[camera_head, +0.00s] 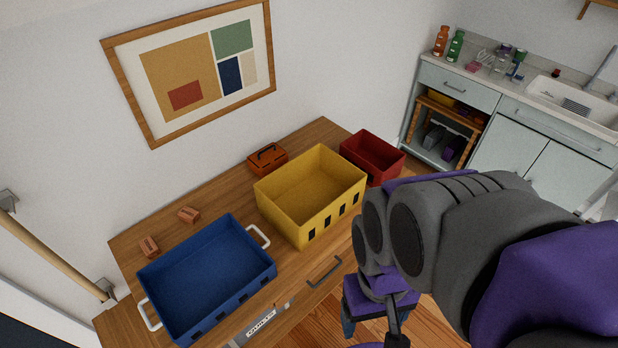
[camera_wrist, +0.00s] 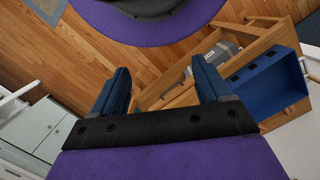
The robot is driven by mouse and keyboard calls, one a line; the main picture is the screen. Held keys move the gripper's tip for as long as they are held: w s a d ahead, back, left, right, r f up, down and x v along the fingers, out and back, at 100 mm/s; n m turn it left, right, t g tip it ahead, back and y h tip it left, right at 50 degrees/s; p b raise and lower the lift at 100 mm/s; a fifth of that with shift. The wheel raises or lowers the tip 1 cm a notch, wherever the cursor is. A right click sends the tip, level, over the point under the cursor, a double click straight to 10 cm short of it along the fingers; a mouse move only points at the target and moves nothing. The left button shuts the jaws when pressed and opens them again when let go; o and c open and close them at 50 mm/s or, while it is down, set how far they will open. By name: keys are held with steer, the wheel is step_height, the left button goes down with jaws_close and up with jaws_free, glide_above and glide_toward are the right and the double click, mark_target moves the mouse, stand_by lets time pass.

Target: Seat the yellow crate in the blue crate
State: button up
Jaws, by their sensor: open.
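The blue crate (camera_head: 208,270) sits on the left part of the wooden desk, with white handles at its ends. It looks empty, and it also shows at the right of the wrist view (camera_wrist: 270,88). The yellow crate (camera_head: 312,190) stands upright and empty on the desk, right of the blue crate and apart from it. My gripper (camera_wrist: 160,82) is open and empty, with its two blue fingers spread. In the head view it is mostly hidden by my arm, low in front of the desk. It touches neither crate.
A red crate (camera_head: 372,158) stands close right of the yellow crate. An orange box with a handle (camera_head: 267,159) and two small brown blocks (camera_head: 189,214) lie along the desk's back. A sink counter (camera_head: 520,95) stands far right.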

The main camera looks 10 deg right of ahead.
stand_by(0.4)
steer(key=shift+w, duration=0.3)
steer(key=shift+c, duration=1.4)
steer(key=w+m, duration=0.1)
steer(key=w, duration=0.2)
steer(key=w+d+m, duration=0.1)
steer(key=w, duration=0.2)
steer(key=w+r+m, duration=0.1)
steer(key=w, duration=0.2)
steer(key=shift+w+d+r, duration=0.1)
steer(key=shift+w+d, duration=0.2)
steer(key=shift+w, duration=0.05)
steer(key=c, duration=0.5)
steer(key=w+d+f+m+t, duration=0.1)
steer(key=w+d+f+m, duration=0.2)
steer(key=w, duration=0.8)
steer(key=w+f+m, duration=0.3)
steer(key=w+f, duration=0.1)
steer(key=w, duration=0.6)
steer(key=w+d+f+m+t, duration=0.15)
steer(key=w+f, duration=0.25)
steer(key=w, duration=0.7)
steer(key=shift+m+g, duration=0.35)
steer(key=shift+m, duration=0.1)
step_height(320, 180, down, 18)
steer(key=b, duration=0.3)
steer(key=shift+w+r, duration=0.1)
steer(key=shift+r, duration=0.15)
